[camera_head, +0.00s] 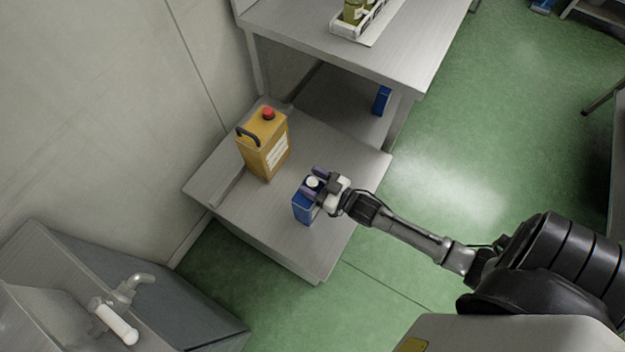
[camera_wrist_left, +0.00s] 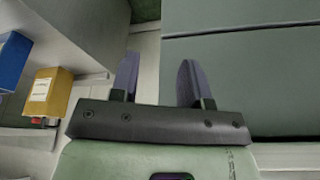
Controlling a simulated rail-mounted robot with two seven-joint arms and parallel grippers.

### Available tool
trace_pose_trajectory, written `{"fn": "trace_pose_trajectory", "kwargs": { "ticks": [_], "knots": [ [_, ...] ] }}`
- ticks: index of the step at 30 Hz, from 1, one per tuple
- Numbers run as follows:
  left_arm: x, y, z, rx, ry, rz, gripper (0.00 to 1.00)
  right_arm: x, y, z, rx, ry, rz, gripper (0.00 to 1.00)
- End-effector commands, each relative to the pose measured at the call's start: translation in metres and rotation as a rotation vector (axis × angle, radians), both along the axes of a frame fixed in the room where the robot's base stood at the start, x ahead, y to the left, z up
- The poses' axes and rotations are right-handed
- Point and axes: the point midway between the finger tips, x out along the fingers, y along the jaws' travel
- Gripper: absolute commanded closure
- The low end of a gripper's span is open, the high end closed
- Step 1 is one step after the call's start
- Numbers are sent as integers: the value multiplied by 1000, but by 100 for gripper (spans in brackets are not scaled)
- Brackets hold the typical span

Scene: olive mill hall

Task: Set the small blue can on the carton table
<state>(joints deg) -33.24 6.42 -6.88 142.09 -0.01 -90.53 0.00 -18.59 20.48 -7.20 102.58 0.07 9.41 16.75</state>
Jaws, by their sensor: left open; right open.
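A small blue can (camera_head: 302,208) with a white cap stands upright on a low grey metal table (camera_head: 334,245). My right gripper (camera_head: 314,182) is open at the top of this can, its fingers beside the cap; I cannot tell whether they touch it. A taller grey table (camera_head: 405,62) behind bears a white carton (camera_head: 343,27) with green jars, near its back edge. My left gripper (camera_wrist_left: 157,78) shows only in the left wrist view; it is open with nothing between its fingers.
A yellow canister (camera_head: 266,150) with a red cap stands left of the blue can. Another blue container (camera_head: 382,100) sits beneath the taller table. A sink (camera_head: 60,290) is at lower left. The taller table's front is clear. Green floor (camera_head: 460,150) lies open to the right.

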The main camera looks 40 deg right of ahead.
Motion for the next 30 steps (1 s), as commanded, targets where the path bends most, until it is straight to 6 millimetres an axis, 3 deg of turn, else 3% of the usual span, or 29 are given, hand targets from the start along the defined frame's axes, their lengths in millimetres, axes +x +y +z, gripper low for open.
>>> {"fn": "trace_pose_trajectory", "kwargs": {
  "ticks": [18, 24, 30],
  "knots": [
    [0, 3, 16, 11, -1, -7, 57, -95, -23, 0, -1, 3, 0, 40],
    [0, 4, 18, 14, 0, -9, 57, -111, -28, 0, -1, 3, -1, 40],
    [0, 3, 18, 12, 0, -8, 57, -109, -18, -2, -25, 99, -33, 40]
  ]
}}
